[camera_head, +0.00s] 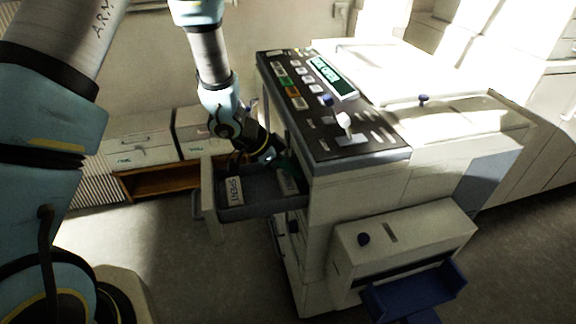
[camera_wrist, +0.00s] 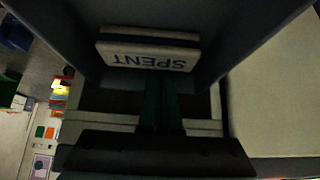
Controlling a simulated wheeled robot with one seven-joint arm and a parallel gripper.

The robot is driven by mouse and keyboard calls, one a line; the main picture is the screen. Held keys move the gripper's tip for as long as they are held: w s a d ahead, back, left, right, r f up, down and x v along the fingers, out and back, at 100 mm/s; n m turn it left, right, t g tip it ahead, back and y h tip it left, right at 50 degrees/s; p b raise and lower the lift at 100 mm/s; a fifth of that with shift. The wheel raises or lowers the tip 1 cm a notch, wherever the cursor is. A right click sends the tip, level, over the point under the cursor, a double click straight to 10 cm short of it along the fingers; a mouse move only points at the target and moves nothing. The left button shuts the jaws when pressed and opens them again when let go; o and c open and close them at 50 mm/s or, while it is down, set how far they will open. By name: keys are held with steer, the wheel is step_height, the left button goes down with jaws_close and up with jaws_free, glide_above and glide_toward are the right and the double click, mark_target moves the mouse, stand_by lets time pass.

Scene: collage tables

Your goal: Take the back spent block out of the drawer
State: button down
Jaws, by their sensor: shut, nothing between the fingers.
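The open drawer (camera_head: 208,208) sticks out from the left side of the grey and white machine. One white block marked SPENT (camera_head: 234,191) lies at its outer end. A second pale block (camera_head: 289,183) lies at the inner end, close to the machine and partly hidden. My gripper (camera_head: 284,164) points down at the drawer's inner end. In the wrist view my gripper's green fingers (camera_wrist: 161,88) are together with nothing between them. A white block with upside-down SPENT lettering (camera_wrist: 149,53) lies just beyond their tips; contact cannot be told.
The machine's control panel (camera_head: 330,110) with knobs and buttons rises right of the drawer. A lower box with a blue tray (camera_head: 420,292) stands at its front. Pale cabinets (camera_head: 140,140) on a wooden shelf stand behind. The floor left of the drawer is clear.

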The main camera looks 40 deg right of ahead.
mark_target(280, 178)
steer(key=a, duration=0.1)
steer(key=w+a+p, duration=0.1)
steer(key=a, duration=0.1)
steer(key=w+a, duration=0.1)
steer(key=shift+a+r+p, duration=0.1)
steer(key=shift+a+p, duration=0.25)
steer(key=shift+a, duration=0.25)
